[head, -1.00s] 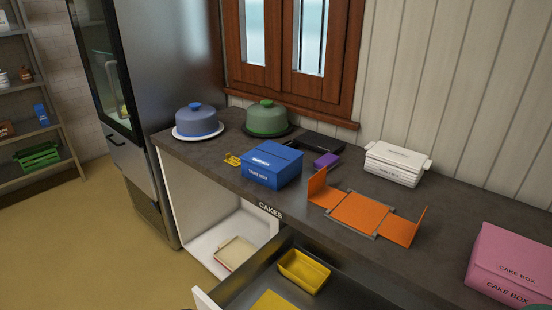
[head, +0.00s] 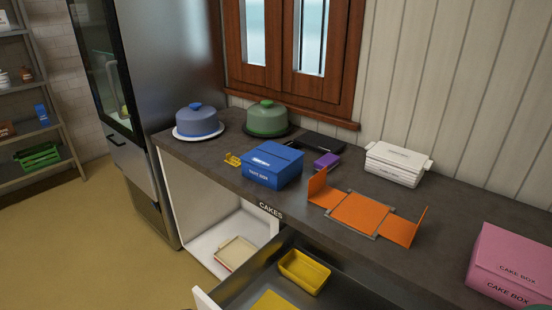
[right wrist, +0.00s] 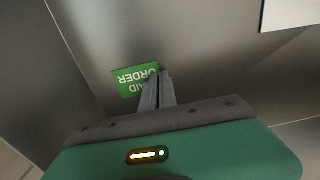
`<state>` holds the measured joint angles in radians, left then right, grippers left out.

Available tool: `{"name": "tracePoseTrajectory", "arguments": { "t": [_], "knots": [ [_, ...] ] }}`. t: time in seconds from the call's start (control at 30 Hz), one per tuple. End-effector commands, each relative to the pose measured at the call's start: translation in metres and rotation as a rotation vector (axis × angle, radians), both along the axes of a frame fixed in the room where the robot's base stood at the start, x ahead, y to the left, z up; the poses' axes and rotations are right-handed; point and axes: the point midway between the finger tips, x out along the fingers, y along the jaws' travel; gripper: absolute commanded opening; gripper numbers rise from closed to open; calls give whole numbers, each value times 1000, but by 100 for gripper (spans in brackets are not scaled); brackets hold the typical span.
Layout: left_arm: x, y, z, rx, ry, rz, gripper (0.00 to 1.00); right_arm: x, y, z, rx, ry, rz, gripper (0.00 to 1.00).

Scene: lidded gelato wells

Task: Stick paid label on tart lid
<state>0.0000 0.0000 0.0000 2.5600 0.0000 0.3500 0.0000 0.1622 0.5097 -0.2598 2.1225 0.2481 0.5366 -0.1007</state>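The blue tart box (head: 259,177) stands on the counter, its blue lid (head: 278,155) closed on top with pale lettering. The green paid label (right wrist: 127,86) shows in the right wrist view with "ORDER" and part of "PAID" readable upside down. My right gripper (right wrist: 159,76) has its fingers close together at the label, covering part of it; it looks shut on the label. The exact grip is hard to see. My right gripper is not in the head view. My left gripper is in no view.
An orange unfolded box (head: 361,212) lies right of the tart box, with a purple block (head: 327,160) and white box (head: 395,165) behind. A pink cake box (head: 511,263) stands at right. Blue (head: 197,121) and green (head: 266,119) domes stand at back left. A drawer (head: 340,287) is open below.

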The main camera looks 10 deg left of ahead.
Motion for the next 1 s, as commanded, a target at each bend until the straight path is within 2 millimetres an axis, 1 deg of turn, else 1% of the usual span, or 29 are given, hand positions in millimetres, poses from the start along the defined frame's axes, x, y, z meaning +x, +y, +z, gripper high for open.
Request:
{"name": "tracePoseTrajectory", "arguments": {
  "t": [0.43,1.0],
  "knots": [
    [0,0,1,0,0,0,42,0,0,1,0,1,0,0],
    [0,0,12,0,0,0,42,-2,-3,12,0,0,0,0]
  ]
}}
